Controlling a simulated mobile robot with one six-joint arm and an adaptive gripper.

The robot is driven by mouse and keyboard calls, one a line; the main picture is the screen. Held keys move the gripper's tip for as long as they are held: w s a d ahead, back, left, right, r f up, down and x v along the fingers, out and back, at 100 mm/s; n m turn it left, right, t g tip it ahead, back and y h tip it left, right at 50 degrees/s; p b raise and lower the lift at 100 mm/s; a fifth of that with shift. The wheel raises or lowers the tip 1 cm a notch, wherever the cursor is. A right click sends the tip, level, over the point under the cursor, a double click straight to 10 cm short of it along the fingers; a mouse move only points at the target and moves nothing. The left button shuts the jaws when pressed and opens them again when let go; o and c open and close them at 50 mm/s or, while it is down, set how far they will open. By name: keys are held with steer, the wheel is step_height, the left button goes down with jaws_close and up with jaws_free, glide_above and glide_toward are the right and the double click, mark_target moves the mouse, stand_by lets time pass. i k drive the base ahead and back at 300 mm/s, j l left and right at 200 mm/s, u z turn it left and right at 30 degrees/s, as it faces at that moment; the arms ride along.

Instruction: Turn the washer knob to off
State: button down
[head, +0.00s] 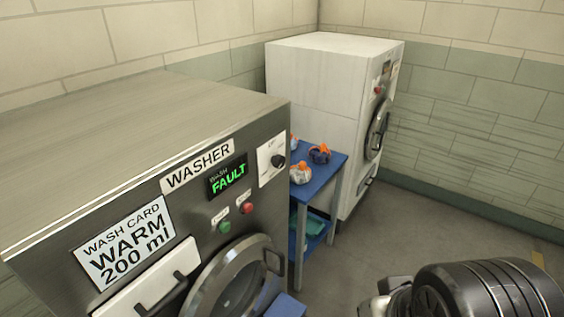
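The washer is a steel machine (130,105) filling the left of the head view, with a "WASHER" label. Its black round knob (278,160) sits on a white plate at the right end of the front panel. The plate's markings are too small to read, so I cannot tell the knob's setting. A display (228,177) beside it reads "WASH FAULT" in green. Part of my arm shows at the bottom right, well apart from the knob. My gripper's fingertips are not visible.
A blue table (321,179) with several orange-topped items stands right of the washer. A white machine (318,85) stands behind it. The washer has green (224,227) and red (247,208) buttons and a round door (232,285). Floor (400,230) at right is clear.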

mark_target(277, 161)
steer(key=i+l, duration=0.15)
steer(key=i, duration=0.75)
